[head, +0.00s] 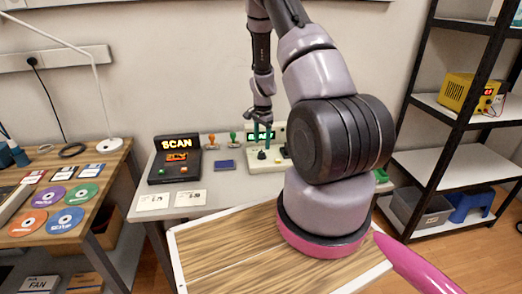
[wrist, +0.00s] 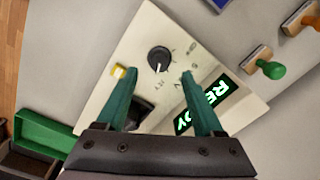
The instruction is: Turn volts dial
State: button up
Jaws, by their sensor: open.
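A beige meter box (head: 262,167) stands on the grey table against the wall in the head view. In the wrist view the meter box (wrist: 100,108) shows a round black dial (wrist: 158,58) with a white pointer line and small markings, too small to read surely. A green lit display (wrist: 205,106) reads READY. My gripper (head: 263,128) is over the box. In the wrist view my gripper (wrist: 159,74) is open and empty, its green fingers pointing toward the dial, one on each side in the picture. I cannot tell the remaining height. A dark part (wrist: 140,114) shows between the fingers.
A yellow button (wrist: 118,71) sits beside the dial. A black SCAN console (head: 175,158), a blue pad (head: 224,165) and stamps (head: 233,138) stand left of the box. In the wrist view a green bin (wrist: 45,135) is at lower left.

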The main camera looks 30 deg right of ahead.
aim_at(262, 152)
notch_tip(262, 152, down, 5)
dwell(0.3)
grip_shut()
